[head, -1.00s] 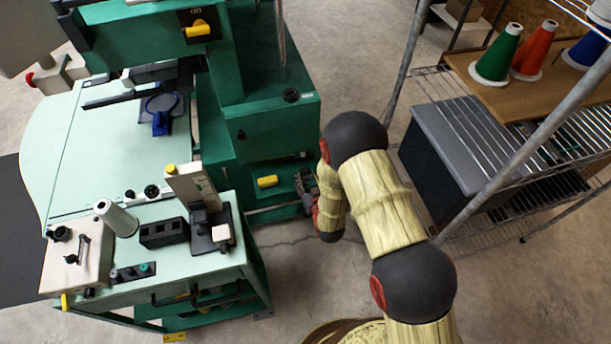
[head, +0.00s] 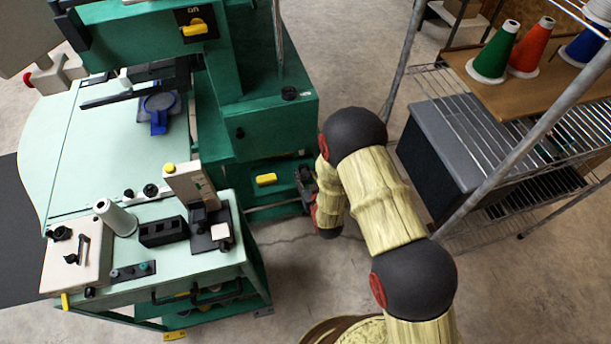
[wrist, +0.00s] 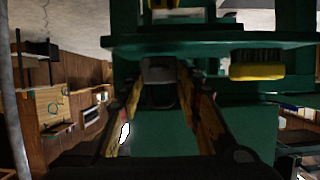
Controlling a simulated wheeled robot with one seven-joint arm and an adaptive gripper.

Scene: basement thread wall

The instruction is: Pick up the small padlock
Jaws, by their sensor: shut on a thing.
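In the wrist view, my gripper (wrist: 161,97) reaches toward the green machine's lower shelf, its two fingers shut on a small grey, arched thing. This appears to be the small padlock (wrist: 159,70), dark in its lower part; its details are too dim to make out. It sits between the fingertips, close to the green shelf edge, and I cannot tell whether it touches the shelf. In the head view, my gripper (head: 306,187) shows only partly beside the machine's base, and the padlock cannot be made out there.
A pale green table (head: 110,150) and a cart (head: 190,258) are further left. A wire shelf rack with a metal post (head: 510,150) stands right. Concrete floor lies between.

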